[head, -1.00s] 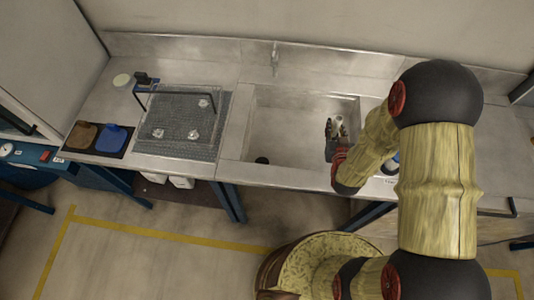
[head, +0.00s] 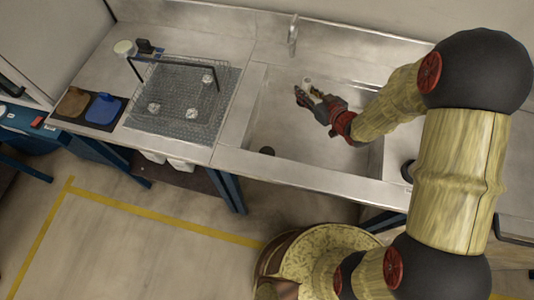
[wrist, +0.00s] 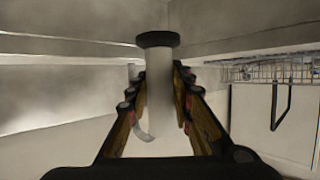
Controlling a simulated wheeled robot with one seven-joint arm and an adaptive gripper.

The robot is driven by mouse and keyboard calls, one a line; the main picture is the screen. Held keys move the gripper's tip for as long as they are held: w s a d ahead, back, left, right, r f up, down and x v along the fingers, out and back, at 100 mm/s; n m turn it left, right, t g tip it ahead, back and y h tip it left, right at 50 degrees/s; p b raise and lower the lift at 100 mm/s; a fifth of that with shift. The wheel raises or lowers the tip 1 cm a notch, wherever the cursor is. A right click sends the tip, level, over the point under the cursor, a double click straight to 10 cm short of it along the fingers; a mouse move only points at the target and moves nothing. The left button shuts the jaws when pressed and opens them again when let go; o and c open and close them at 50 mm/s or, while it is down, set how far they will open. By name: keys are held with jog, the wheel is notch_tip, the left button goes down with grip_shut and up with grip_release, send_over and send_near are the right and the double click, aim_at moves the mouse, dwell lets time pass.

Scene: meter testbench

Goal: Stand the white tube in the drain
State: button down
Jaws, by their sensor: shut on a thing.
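The white tube (wrist: 160,98) stands between the fingers of my gripper (wrist: 160,78) in the wrist view, with a dark collar or cap at its upper end. My gripper is shut on it. The tube's other end is hidden. The drain (head: 267,151) is a dark round hole near the sink's front left corner. The tube is apart from it, farther back and to the right.
The steel sink (head: 225,158) has a raised front rim. A tap (head: 293,35) stands at its back edge. A wire rack (head: 185,100) with several small fittings and a dark handle is left of the sink. Brown (head: 72,102) and blue (head: 103,110) pads lie farther left.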

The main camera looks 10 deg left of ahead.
jog(key=s+a+f+n+g+y+b, duration=0.1)
jog(key=s+a+f+n+g+y, duration=0.15)
jog(key=s+a+n+g, duration=0.35)
jog(key=s+a+f+n+g+y, duration=0.25)
jog(key=s+a+n+g, duration=0.2)
jog(key=s, duration=0.45)
jog(key=shift+n+g, duration=0.25)
jog(key=shift+g, duration=0.2)
jog(key=f+b, duration=0.1)
jog(key=f, duration=0.1)
jog(key=f+b, duration=0.1)
jog(key=f, duration=0.1)
jog(key=f+b, duration=0.1)
jog(key=f, duration=0.1)
jog(key=shift+s+a+f, duration=0.1)
jog(key=shift+s+f, duration=0.05)
jog(key=shift+s, duration=0.1)
jog(key=shift+f+b, duration=0.7)
jog(key=shift+f, duration=1.2)
jog(key=shift+f, duration=0.2)
jog(key=c, duration=1.6)
grip_release()
